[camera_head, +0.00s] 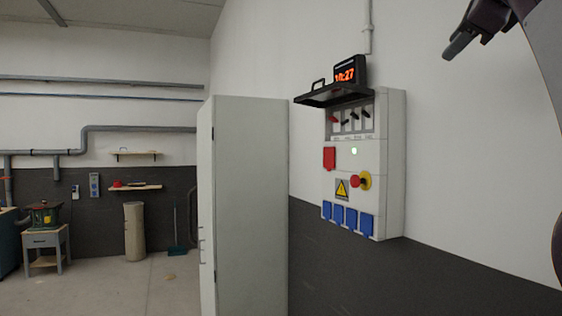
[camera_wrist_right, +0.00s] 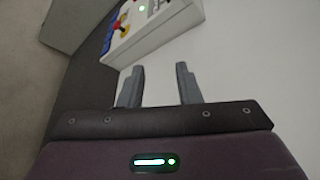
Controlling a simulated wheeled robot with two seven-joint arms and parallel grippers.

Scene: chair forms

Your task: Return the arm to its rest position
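My right gripper (camera_head: 462,44) shows at the upper right of the head view, raised and apart from the wall panel, with my arm coming in from the right edge. In the right wrist view its two fingers (camera_wrist_right: 159,84) stand apart with nothing between them. My left gripper is in neither view.
A white electrical panel (camera_head: 395,165) hangs on the right wall, its black-framed cover (camera_head: 333,95) raised, with switches, a green light and blue sockets. A tall grey cabinet (camera_head: 250,200) stands left of it. A workbench (camera_head: 45,242) stands far left. Open floor lies beyond.

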